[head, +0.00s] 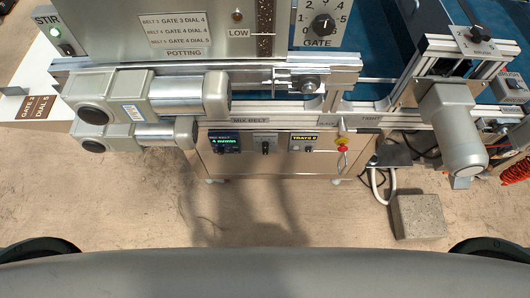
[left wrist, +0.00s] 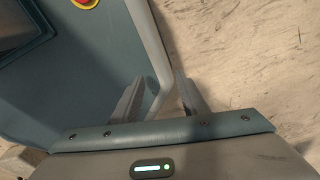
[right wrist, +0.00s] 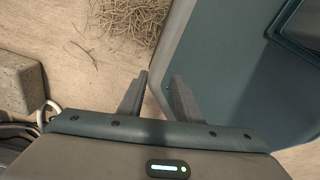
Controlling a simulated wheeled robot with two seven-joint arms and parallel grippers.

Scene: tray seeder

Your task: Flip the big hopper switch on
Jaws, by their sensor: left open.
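The steel hopper (head: 105,28) labelled POTTING stands at the top left of the head view, cut off by the top edge. My left gripper (left wrist: 158,74) is open and empty in the left wrist view, and my right gripper (right wrist: 161,75) is open and empty in the right wrist view. Neither gripper shows in the head view, and both are away from the machine's switches.
Grey motors (head: 145,95) jut out below the hopper. A GATE dial (head: 322,25) is right. A concrete block (head: 419,216) lies on the open floor.

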